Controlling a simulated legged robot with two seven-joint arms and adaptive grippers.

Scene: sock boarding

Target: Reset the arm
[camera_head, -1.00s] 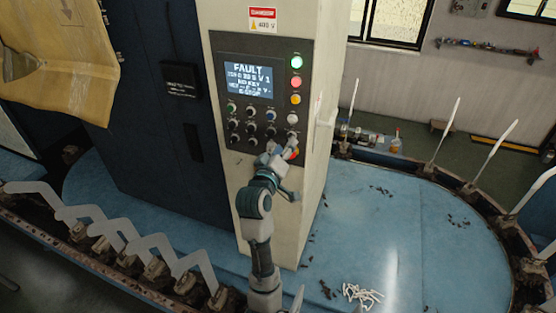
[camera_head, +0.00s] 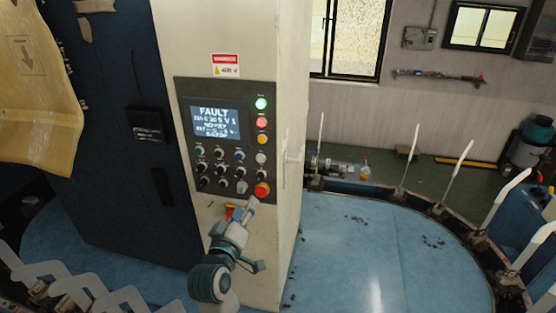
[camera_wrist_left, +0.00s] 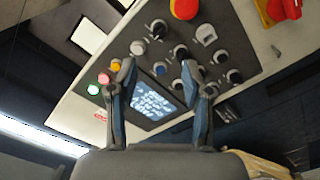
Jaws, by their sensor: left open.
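The control panel (camera_head: 225,140) is on the front of a cream cabinet. Its screen (camera_head: 216,122) reads FAULT. A red emergency-stop button (camera_head: 262,190) sits at its lower right corner; it also shows at the top of the wrist view (camera_wrist_left: 184,8). My left gripper (camera_head: 243,209) is below the panel, just under the red button and next to a red-and-yellow switch (camera_head: 230,210). In the wrist view the left gripper's fingers (camera_wrist_left: 167,82) are apart with nothing between them, and the panel lies beyond. My right gripper is not in view.
A blue platform (camera_head: 350,245) surrounds the cabinet. White upright sock forms (camera_head: 407,153) stand along its right rail, and more forms (camera_head: 82,290) are at the lower left. A yellowish sheet (camera_head: 35,95) hangs at the left.

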